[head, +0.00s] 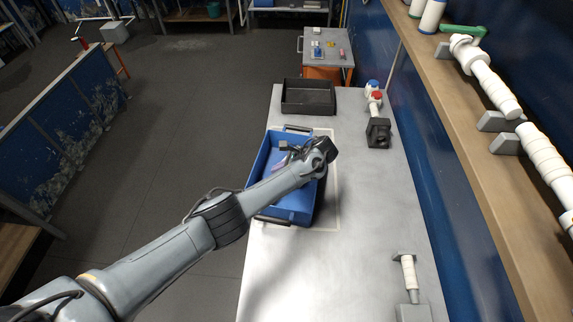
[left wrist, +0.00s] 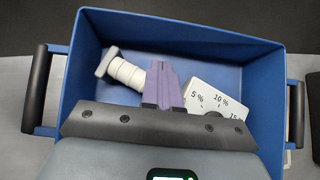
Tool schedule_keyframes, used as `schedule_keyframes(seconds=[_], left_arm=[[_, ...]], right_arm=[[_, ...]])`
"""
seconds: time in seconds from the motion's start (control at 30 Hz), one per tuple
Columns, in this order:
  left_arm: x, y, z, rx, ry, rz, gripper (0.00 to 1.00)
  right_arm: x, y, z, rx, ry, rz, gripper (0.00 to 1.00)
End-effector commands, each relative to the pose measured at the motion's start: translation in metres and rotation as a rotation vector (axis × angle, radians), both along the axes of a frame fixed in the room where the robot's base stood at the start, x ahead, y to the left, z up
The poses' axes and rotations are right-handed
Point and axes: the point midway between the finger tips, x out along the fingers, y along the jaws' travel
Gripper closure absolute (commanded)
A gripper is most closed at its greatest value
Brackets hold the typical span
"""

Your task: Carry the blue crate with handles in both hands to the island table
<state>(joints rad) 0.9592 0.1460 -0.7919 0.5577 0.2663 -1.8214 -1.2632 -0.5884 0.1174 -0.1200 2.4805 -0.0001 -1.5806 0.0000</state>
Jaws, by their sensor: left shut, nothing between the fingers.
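The blue crate (head: 291,213) stands on the long grey metal table (head: 290,275), with dark handles (head: 298,128) at its far and near ends. The left wrist view shows the crate (left wrist: 190,28) from above, with one handle (left wrist: 38,90) at the left and another at the right edge. Inside lie a white ribbed fitting (left wrist: 122,70) and a white dial plate (left wrist: 214,98) marked in percent. My left gripper (head: 286,150) is over the crate's interior, its purple fingers (left wrist: 163,72) shut and empty, apart from both handles. My right gripper is out of view. I cannot tell which table is the island table.
A black tray (head: 308,98) stands behind the crate. Bottles with blue and red tops (head: 375,92) and a dark block (head: 378,133) are at the right. A white-handled tool (head: 408,275) lies near the front. Open floor (head: 160,130) extends left of the table.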

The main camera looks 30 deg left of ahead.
Motion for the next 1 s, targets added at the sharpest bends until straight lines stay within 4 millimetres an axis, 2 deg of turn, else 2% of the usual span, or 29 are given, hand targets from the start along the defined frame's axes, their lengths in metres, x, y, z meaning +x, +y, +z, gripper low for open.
schedule_keyframes(seconds=[0.2,0.5,1.0], left_arm=[[-0.010,0.027,-0.030,0.001,0.002,0.003,1.00],[-0.020,0.059,-0.027,0.000,-0.001,0.001,1.00],[-0.023,0.064,-0.028,-0.001,0.000,0.000,1.00]], right_arm=[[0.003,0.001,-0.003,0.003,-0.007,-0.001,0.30],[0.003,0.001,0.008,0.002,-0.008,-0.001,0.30],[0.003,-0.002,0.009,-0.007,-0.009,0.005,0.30]])
